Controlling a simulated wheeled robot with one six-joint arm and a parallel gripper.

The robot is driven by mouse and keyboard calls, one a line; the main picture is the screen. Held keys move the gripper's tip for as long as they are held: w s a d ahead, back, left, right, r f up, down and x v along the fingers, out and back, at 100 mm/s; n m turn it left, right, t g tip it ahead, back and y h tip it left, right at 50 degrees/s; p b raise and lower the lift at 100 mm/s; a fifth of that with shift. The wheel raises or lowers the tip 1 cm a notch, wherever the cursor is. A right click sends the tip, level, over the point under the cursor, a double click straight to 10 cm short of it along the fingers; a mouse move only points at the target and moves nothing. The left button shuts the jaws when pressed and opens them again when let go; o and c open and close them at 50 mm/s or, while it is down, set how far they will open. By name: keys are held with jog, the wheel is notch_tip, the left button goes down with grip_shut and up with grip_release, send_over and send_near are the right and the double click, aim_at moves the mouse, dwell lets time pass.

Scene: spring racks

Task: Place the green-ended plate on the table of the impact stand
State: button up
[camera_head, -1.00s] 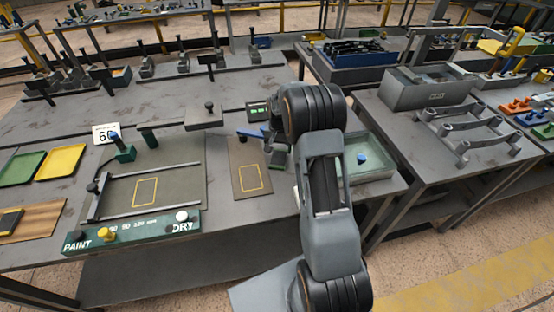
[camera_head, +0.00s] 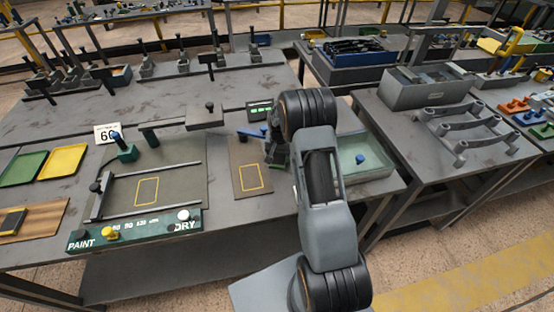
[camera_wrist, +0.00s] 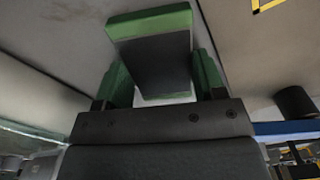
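The green-ended plate (camera_wrist: 152,60) shows in the wrist view, dark in the middle with a green band at each end. My gripper (camera_wrist: 160,80) has its two green fingers against the plate's sides and holds it. In the head view my gripper (camera_head: 276,148) is partly hidden behind my arm, over the bench between a mat with a yellow outline (camera_head: 248,180) and a pale green tray. The plate is hard to make out there. A grey block with a black knob (camera_head: 206,117) stands behind the mat; I cannot tell for sure whether it belongs to the impact stand.
The pale green tray (camera_head: 385,172) holds a small blue piece. At left are a larger mat with rails (camera_head: 180,185), a PAINT/DRY panel (camera_head: 140,232), a "60" card (camera_head: 107,133), and green (camera_head: 22,169) and yellow (camera_head: 62,162) trays. A small lit display (camera_head: 259,110) stands behind.

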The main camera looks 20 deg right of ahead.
aim_at(281, 164)
jog(key=c, duration=0.8)
jog(key=shift+o, duration=0.2)
jog(key=shift+r, duration=0.1)
jog(key=shift+w+r+b, duration=0.1)
jog(key=shift+r+b, duration=0.35)
jog(key=s, duration=0.1)
jog(key=s+b, duration=0.1)
jog(key=s, duration=0.1)
jog(key=shift+s+a, duration=0.35)
jog(key=shift+s, duration=0.05)
notch_tip(281, 164, up, 14)
jog(key=b, duration=0.1)
jog(key=shift+s, duration=0.15)
